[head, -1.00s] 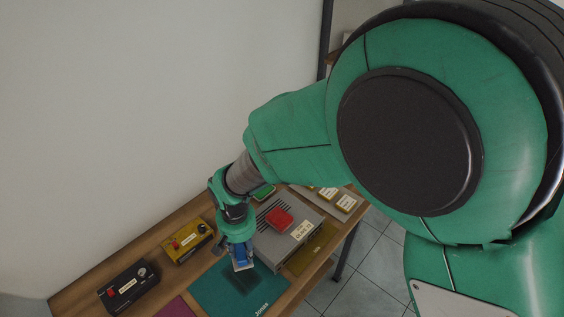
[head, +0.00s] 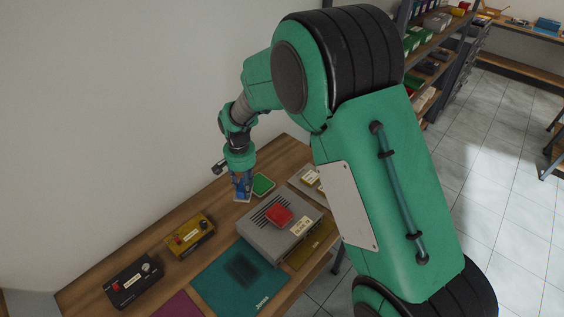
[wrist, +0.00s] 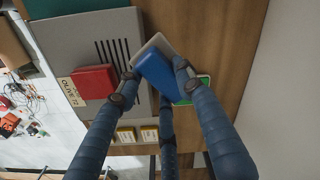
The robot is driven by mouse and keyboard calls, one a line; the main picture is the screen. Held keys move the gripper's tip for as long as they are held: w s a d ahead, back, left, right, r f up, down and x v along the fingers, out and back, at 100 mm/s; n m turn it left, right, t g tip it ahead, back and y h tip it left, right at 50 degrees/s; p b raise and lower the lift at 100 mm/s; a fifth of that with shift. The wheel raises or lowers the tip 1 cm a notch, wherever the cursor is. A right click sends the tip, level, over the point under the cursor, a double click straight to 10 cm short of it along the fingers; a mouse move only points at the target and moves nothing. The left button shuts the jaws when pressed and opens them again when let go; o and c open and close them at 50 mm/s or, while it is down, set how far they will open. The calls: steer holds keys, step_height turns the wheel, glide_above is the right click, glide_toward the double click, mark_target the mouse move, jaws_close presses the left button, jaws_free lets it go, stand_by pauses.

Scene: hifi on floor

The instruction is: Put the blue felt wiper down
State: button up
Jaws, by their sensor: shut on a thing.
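The blue felt wiper (wrist: 158,76), a blue block with a grey felt pad, is between the fingers of my gripper (wrist: 155,88). In the head view my gripper (head: 242,190) points down over the wooden bench, between the grey hi-fi unit and the wall. The fingers mostly hide the wiper (head: 242,198) there. I cannot tell whether its pad touches the wood. A green wiper (head: 263,185) lies close by to the right; it also shows partly behind a finger in the wrist view (wrist: 206,82).
A red wiper (head: 279,215) lies on the grey hi-fi unit (head: 262,228). A yellow box (head: 189,238) and a black box (head: 133,283) stand along the wall side. A teal mat (head: 215,280) with a dark patch lies in front. Bare wood (head: 215,212) shows left of my gripper.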

steer(key=w+d+f+m+p, duration=0.1)
steer(key=w+d+m, duration=0.1)
steer(key=w+d, duration=0.3)
steer(key=w+d+f+m+p, duration=0.1)
steer(key=w+d, duration=0.4)
steer(key=w, duration=0.9)
steer(key=w+d+f+m+p, duration=0.1)
steer(key=w+d+m, duration=0.3)
steer(key=w, duration=0.6)
steer(key=shift+d+f+p, duration=0.35)
steer(key=shift+d+p, duration=0.3)
steer(key=shift+f, duration=0.15)
steer(key=shift+f+p, duration=0.45)
steer(key=shift+f, duration=2.35)
steer(key=shift+f+p, duration=0.35)
steer(key=shift+f, duration=1.7)
steer(key=shift+f, duration=0.2)
